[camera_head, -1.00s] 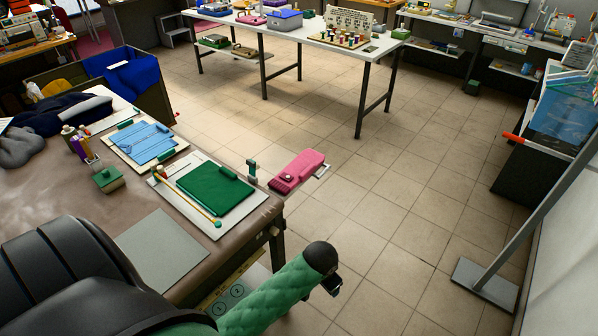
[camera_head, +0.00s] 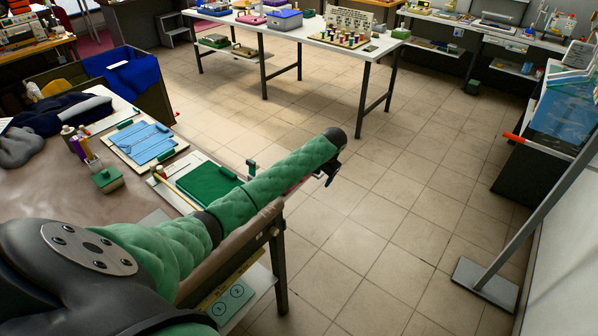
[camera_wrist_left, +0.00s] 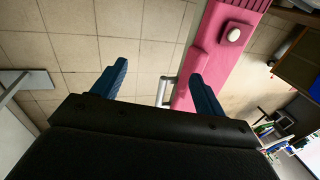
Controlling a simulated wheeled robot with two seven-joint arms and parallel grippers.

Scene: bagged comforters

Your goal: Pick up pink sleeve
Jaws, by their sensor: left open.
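My right gripper is out of view.
The brown work table (camera_head: 115,200) holds a green board (camera_head: 205,183), a blue folded piece (camera_head: 147,143) and a small green block (camera_head: 107,180). A long white table (camera_head: 340,50) stands at the back. Tiled floor on the right is clear up to a grey stand (camera_head: 485,285).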

